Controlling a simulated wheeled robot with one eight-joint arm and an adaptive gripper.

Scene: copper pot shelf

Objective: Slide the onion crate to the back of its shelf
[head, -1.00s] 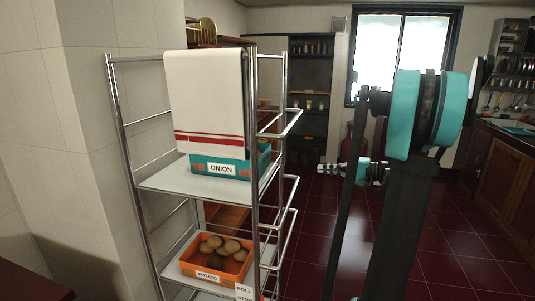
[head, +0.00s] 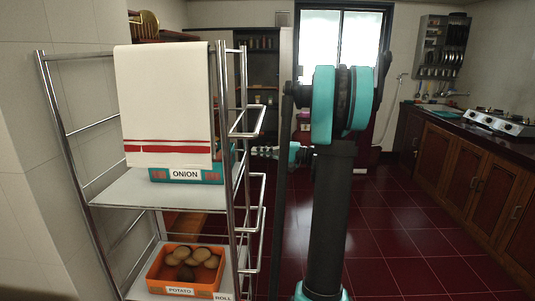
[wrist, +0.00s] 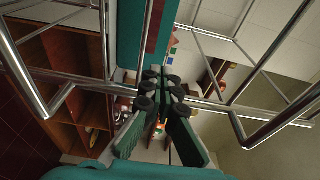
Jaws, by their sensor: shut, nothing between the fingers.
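The onion crate (head: 213,176) is teal with a white "ONION" label. It sits on the white shelf board (head: 135,190) of a chrome rack, its upper part hidden behind a hanging towel. In the wrist view, a teal surface (wrist: 124,45) beyond the rail looks like the crate's side. My gripper (head: 256,151) is at the rack's right side, level with the crate. In the wrist view my gripper (wrist: 158,80) has its fingers together and empty, at the chrome rails. I cannot tell whether it touches the rail or crate.
A white towel with red stripes (head: 165,85) hangs over the rack front. Chrome side rails (head: 246,120) stick out on the right. An orange potato crate (head: 155,272) stands on the shelf below. Red tiled floor (head: 410,235) is open to the right.

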